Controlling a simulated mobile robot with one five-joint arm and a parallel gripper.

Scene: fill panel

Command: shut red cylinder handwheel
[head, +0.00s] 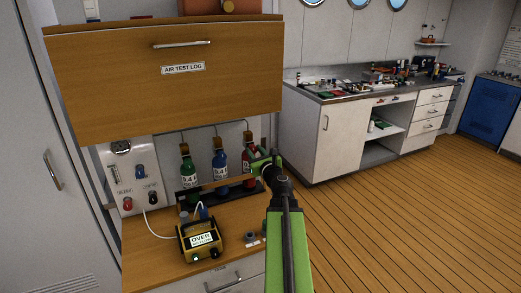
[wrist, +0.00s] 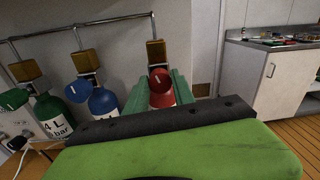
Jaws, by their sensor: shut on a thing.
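The red cylinder (head: 248,156) stands at the right end of a row of three, partly hidden behind my gripper (head: 264,160) in the head view. Its red handwheel (wrist: 160,79) shows in the wrist view between the two green fingers of my gripper (wrist: 161,88). The fingers are shut on the handwheel, one on each side. The red cylinder's shoulder (wrist: 162,99) shows just below the wheel. A brass-coloured block (wrist: 156,50) sits above it on the pipe.
The blue cylinder (head: 220,160) and green cylinder (head: 188,168) stand to the left. A wooden flap (head: 230,95) labelled AIR TEST LOG overhangs them. A yellow meter (head: 201,240) and gauge panel (head: 117,180) are nearby. Open floor (head: 390,215) lies right.

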